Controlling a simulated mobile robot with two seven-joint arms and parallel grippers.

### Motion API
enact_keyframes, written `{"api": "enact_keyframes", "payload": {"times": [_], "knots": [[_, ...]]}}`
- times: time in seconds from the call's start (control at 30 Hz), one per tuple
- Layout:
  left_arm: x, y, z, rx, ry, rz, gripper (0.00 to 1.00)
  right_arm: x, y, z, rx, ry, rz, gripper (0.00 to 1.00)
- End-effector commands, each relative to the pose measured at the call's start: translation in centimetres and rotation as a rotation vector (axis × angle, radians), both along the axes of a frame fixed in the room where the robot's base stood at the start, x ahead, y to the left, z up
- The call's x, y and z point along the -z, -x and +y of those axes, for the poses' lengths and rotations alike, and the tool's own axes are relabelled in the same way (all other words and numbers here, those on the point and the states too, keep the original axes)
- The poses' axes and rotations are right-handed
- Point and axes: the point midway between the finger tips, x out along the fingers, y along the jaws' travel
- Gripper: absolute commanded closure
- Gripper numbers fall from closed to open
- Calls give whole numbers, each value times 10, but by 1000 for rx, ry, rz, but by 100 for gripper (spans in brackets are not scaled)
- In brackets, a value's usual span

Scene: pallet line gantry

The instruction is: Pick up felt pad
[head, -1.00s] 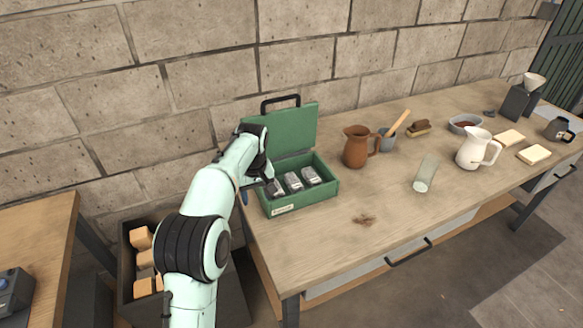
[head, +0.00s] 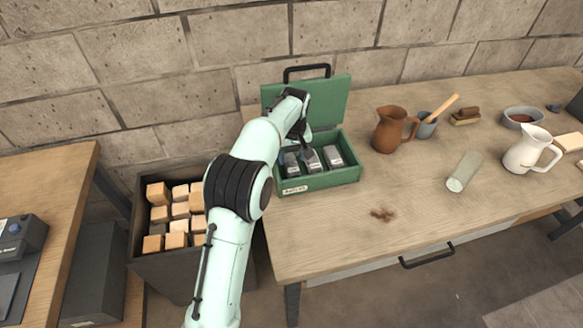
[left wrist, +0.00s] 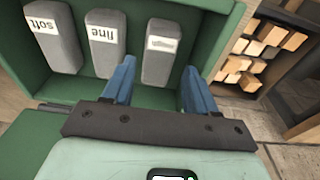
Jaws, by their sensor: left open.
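The green case (head: 335,178) stands open on the workbench, its lid (head: 325,102) raised against the wall side. Three grey pads lie in a row in it. In the left wrist view one is labelled "soft" (left wrist: 55,50), one "fine" (left wrist: 103,50), and the third pad (left wrist: 161,65) has a label too blurred to read. I cannot tell which is felt. My left gripper (head: 297,156) reaches down into the case at its left end. In the left wrist view its open blue fingers (left wrist: 160,70) stand either side of the third pad's near end. My right gripper is not in view.
A brown jug (head: 389,132), a grey cup (head: 427,128) with a wooden handle, a glass (head: 464,172) and a white jug (head: 527,152) stand or lie right of the case. A dark bin (head: 150,265) of wooden blocks is at left. The bench front is mostly clear.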

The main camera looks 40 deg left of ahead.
Motion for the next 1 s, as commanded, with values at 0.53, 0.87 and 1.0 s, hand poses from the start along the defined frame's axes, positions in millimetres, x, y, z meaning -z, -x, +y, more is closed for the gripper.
{"api": "enact_keyframes", "payload": {"times": [0.53, 0.87, 1.0], "knots": [[53, -8, 9, 0, 0, -2, 43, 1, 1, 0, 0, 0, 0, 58], [53, -9, 9, 0, 0, -2, 80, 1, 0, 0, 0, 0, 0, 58], [53, -8, 9, 0, 0, -2, 80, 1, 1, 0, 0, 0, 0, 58]]}}
